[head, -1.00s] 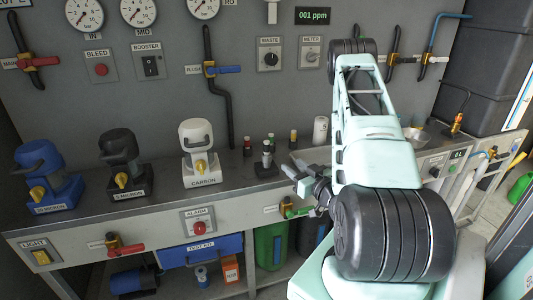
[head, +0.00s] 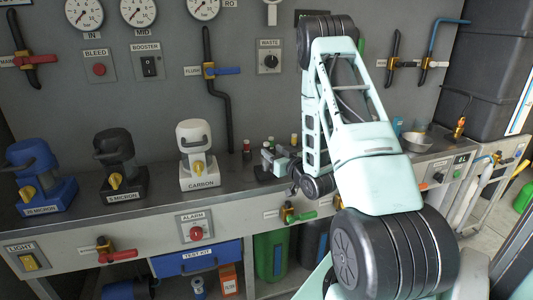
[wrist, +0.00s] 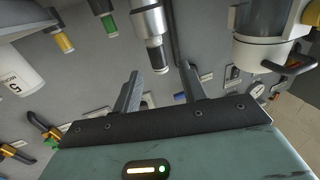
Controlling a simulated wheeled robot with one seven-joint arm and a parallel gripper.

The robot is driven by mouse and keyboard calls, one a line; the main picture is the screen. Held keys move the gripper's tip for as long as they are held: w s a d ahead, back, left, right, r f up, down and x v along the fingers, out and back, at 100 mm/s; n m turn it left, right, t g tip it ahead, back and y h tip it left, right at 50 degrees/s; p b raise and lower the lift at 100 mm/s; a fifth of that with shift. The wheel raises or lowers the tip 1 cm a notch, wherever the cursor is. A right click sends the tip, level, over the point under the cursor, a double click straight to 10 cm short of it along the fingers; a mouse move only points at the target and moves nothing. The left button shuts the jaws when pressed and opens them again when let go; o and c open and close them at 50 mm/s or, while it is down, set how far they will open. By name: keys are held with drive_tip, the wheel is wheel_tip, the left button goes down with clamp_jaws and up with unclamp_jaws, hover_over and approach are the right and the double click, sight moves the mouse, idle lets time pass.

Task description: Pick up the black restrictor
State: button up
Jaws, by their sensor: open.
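In the wrist view, where the counter is at the top, a silver cylinder with a black end (wrist: 157,58) appears to be the black restrictor. Its black end is roughly centred between my fingertips and appears just beyond them. My gripper (wrist: 159,72) is open with nothing between its fingers. In the head view my gripper (head: 273,157) is over the back of the counter and hides most of the cylinder.
A green-ended vial (wrist: 110,25) and a yellow-ended one (wrist: 63,42) stand nearby, with a white cup (wrist: 18,80) beyond. The white carbon filter (head: 197,155) is to the left on the counter (head: 228,190).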

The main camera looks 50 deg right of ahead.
sight(268, 148)
drive_tip(key=x, duration=0.5)
drive_tip(key=shift+f+p, duration=0.25)
drive_tip(key=shift+p, duration=0.15)
clamp_jaws()
drive_tip(key=shift+r, duration=0.1)
